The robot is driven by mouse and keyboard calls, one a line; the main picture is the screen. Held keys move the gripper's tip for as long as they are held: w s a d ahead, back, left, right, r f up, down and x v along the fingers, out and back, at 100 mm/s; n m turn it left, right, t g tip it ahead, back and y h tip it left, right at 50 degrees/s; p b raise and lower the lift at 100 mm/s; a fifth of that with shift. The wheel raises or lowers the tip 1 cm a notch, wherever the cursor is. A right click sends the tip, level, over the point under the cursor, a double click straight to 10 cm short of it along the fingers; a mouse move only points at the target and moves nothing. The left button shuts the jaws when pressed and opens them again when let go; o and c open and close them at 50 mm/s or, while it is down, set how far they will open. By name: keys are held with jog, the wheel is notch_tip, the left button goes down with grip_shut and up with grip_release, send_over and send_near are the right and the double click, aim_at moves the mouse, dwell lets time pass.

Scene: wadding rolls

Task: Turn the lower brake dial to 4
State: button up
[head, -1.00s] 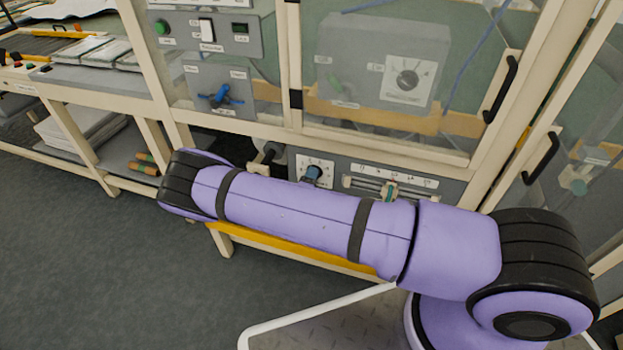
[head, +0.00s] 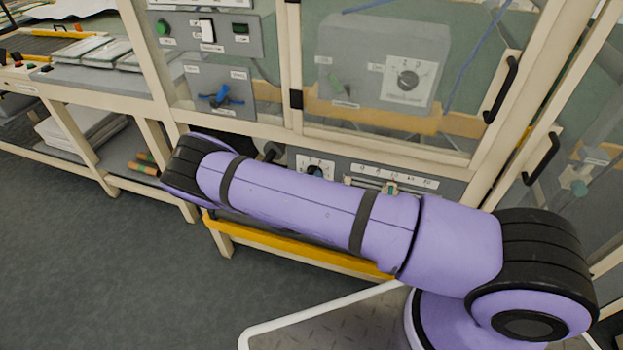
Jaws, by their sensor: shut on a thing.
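The lower dial (head: 315,170) is on a white scale plate in the grey lower panel, below the glass window. Only its dark upper part shows; my purple forearm covers the rest, and I cannot read its setting. Another dial (head: 408,80), round and grey on a white plate, sits higher up on a grey box behind the glass. My gripper is hidden, and my forearm crosses in front of the lower panel, so whether it touches the dial cannot be seen.
A slider scale (head: 392,178) lies right of the lower dial. A dark round knob (head: 272,151) is to its left. A blue valve handle (head: 221,97) sits on a panel at upper left. A yellow rail (head: 300,248) runs below my arm. The floor at left is clear.

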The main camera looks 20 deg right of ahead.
jog(key=m, duration=0.6)
jog(key=shift+s, duration=0.1)
jog(key=shift+m, duration=0.3)
dwell(0.3)
jog(key=o, duration=0.9)
jog(key=v, duration=1)
jog(key=shift+s+a, duration=0.3)
jog(key=shift+r, duration=0.1)
